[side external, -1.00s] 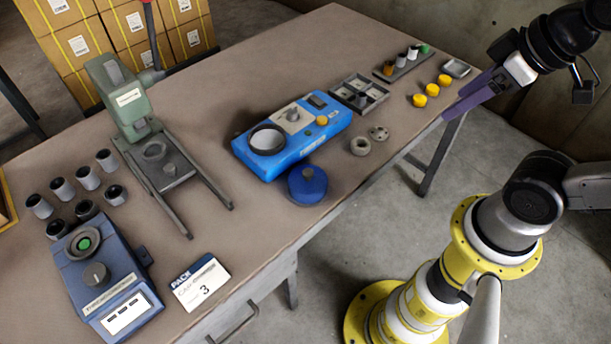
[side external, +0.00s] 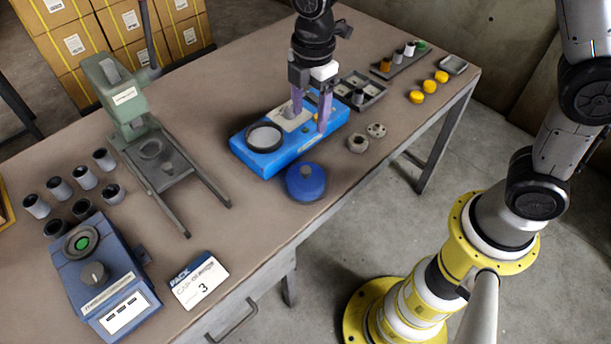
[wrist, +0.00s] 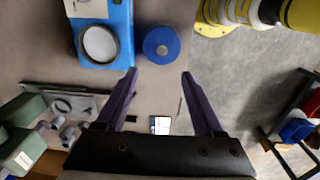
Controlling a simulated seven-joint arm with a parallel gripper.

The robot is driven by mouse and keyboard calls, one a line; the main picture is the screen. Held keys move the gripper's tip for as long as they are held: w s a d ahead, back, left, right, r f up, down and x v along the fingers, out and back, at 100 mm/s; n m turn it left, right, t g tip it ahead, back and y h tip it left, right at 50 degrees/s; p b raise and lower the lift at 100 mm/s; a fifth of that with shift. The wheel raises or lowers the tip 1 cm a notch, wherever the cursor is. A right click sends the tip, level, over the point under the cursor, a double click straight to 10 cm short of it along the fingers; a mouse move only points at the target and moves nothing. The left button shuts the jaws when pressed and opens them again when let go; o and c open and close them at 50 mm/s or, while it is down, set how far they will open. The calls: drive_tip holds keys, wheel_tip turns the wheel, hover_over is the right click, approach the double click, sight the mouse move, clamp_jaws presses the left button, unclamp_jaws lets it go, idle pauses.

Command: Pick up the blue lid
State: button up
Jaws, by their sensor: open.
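The blue lid (side external: 306,183) is round with a small raised knob on top. It lies on the table near its front edge, beside the blue machine (side external: 262,162). In the wrist view the blue lid (wrist: 162,45) lies ahead of the fingertips, a little left of the middle between them. My gripper (side external: 310,120) is open and empty, pointing down above the right half of the blue machine. Its purple fingers hide part of that machine. In the wrist view my gripper (wrist: 159,75) has its two fingers wide apart.
A green press (side external: 140,125), several dark cups (side external: 85,177) and a second blue device (side external: 100,280) stand on the left. A grey divided tray (side external: 372,95) and yellow caps (side external: 429,86) are on the right. The table's front edge runs close to the lid.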

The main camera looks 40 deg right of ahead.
wheel_tip(320, 180, down, 2)
hover_over(306, 169)
drive_tip(key=f, duration=0.8)
drive_tip(key=shift+s, duration=0.25)
drive_tip(key=shift+w+f, duration=0.15)
drive_tip(key=shift+f, duration=1.15)
drive_tip(key=shift+w+f, duration=0.15)
drive_tip(key=shift+f, duration=1.15)
clamp_jaws()
